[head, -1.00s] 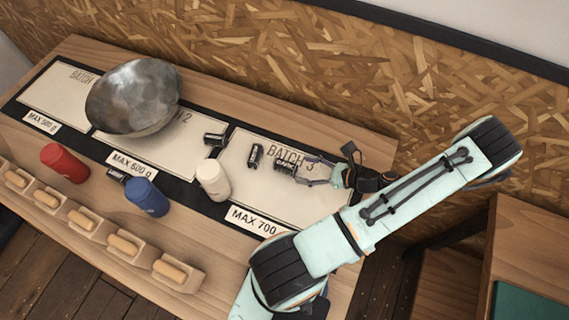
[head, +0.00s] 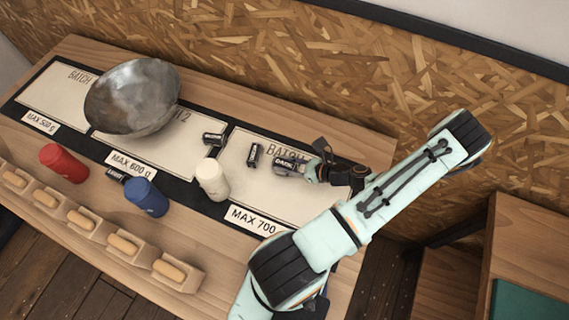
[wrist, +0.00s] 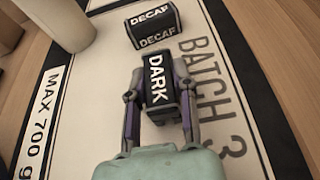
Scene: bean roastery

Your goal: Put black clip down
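The black clip with the white word DARK (head: 287,168) is over the Batch 3 panel (head: 240,188), towards its right side. My gripper (head: 305,170) reaches it from the right. In the wrist view, the two fingers (wrist: 156,85) lie along both sides of the DARK clip (wrist: 158,80) and appear to press on it. Whether the clip's underside touches the panel is hidden. Another black clip, marked DECAF (wrist: 153,25), stands on the panel just beyond it; it also shows in the head view (head: 254,155).
A white canister (head: 213,180) stands at the panel's left edge, with another black clip (head: 213,139) behind it. A metal bowl (head: 132,97) covers part of Batch 2. Blue (head: 146,197) and red (head: 63,162) canisters stand at the front. The panel's front right is clear.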

